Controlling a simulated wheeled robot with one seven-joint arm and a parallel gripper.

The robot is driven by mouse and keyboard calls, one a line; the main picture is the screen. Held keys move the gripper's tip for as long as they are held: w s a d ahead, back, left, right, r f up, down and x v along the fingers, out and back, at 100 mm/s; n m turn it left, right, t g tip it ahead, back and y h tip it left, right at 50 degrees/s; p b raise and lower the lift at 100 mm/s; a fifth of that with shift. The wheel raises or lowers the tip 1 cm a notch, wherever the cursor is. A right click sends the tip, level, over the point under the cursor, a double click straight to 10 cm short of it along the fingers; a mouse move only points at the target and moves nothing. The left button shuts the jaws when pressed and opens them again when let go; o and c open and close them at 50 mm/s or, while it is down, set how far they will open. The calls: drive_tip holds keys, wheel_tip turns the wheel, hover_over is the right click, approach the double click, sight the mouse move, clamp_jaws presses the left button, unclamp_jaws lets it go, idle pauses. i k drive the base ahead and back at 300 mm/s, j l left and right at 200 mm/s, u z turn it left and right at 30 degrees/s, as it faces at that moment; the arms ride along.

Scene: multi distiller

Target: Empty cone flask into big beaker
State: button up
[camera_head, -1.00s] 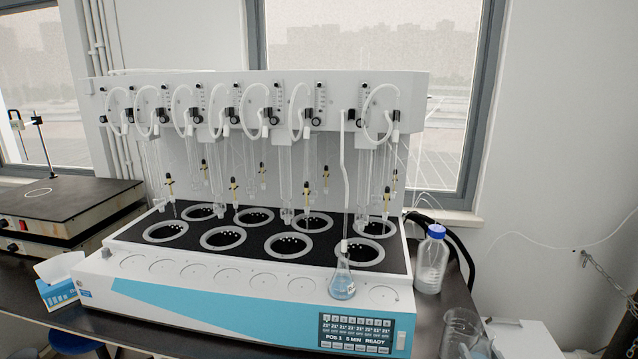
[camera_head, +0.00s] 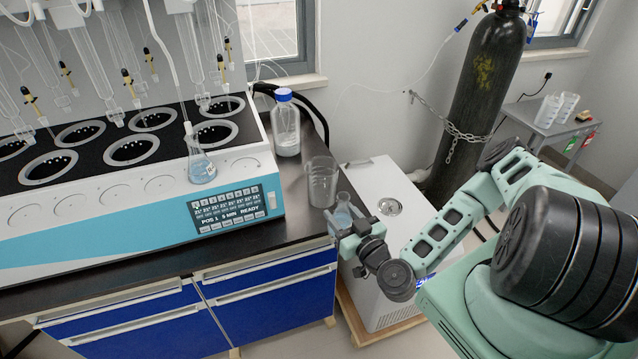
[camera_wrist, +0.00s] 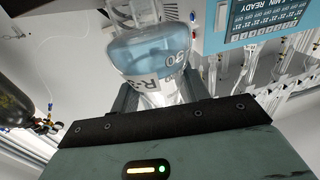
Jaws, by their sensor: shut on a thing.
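My gripper (camera_head: 350,232) is shut on a cone flask (camera_head: 342,214) at the right end of the bench. The wrist view shows the held flask (camera_wrist: 150,52) close up, with pale blue liquid and a partly visible label. The big beaker (camera_head: 321,183) is clear glass and stands upright on the bench's right end, just behind and left of the held flask. I see no liquid in it clearly. Whether flask and beaker touch, I cannot tell. Another cone flask (camera_head: 202,168) with blue liquid stands under a tube on the distiller.
The distiller (camera_head: 120,215) fills the left of the bench. A blue-capped bottle (camera_head: 286,128) stands behind the beaker. A white cabinet (camera_head: 385,235) is right of the bench, with a chained black gas cylinder (camera_head: 480,85) behind. Bare bench top lies in front of the beaker.

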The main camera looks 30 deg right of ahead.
sight(322, 171)
drive_tip(key=k+l+u, duration=0.2)
drive_tip(key=l, duration=0.25)
drive_tip(key=k+l+u, duration=0.2)
drive_tip(key=l, duration=0.25)
drive_tip(key=k+l+u, duration=0.2)
drive_tip(key=l, duration=0.2)
drive_tip(key=k+l+u, duration=0.2)
drive_tip(key=l, duration=0.2)
drive_tip(key=i+j, duration=0.25)
drive_tip(key=i, duration=0.2)
